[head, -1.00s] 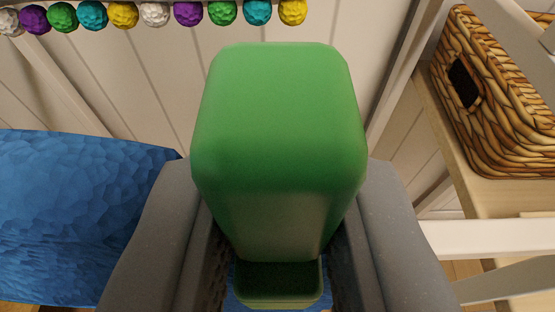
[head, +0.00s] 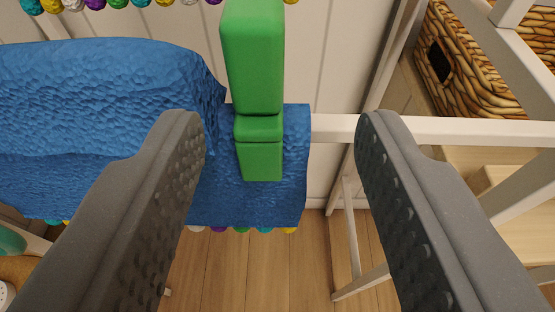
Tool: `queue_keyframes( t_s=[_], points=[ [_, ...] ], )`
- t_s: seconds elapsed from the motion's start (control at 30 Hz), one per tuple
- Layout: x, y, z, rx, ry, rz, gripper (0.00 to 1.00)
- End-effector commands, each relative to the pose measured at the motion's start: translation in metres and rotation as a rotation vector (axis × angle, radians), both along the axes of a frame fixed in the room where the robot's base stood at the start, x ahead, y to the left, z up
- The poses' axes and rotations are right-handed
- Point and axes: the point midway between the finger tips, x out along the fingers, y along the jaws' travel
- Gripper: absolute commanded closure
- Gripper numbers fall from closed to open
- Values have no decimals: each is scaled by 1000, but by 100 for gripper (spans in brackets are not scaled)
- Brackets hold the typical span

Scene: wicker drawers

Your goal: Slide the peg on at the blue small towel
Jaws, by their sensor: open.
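The green peg (head: 253,60) stands upright at the top edge of the blue towel (head: 220,205), near its right end. Its upper block rises above the towel edge, and its lower part lies in front of the cloth. Whether its other leg sits behind the cloth is hidden. The towel hangs over a white rail (head: 420,129), bunched and raised to the left of the peg and flatter around it. My gripper (head: 281,118) is open and empty, with one grey finger on each side of the peg, both apart from it.
A wicker basket (head: 470,65) sits on a wooden shelf at the upper right. White frame bars cross the right side. Coloured balls show along the top, and more (head: 240,230) at the towel's lower edge. Wooden floor (head: 265,270) lies below.

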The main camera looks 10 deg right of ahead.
Motion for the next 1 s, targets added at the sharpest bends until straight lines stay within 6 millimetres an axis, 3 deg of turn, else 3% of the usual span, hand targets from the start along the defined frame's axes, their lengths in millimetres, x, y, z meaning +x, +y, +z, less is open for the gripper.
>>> queue_keyframes(
  t_s=[0.2, 0.4, 1.0],
  points=[
    [-38, 8, 13, -2, 0, -3, 55],
    [-59, 13, 20, -2, 0, -3, 55],
    [-66, 15, 21, -2, 0, 0, 55]
  ],
)
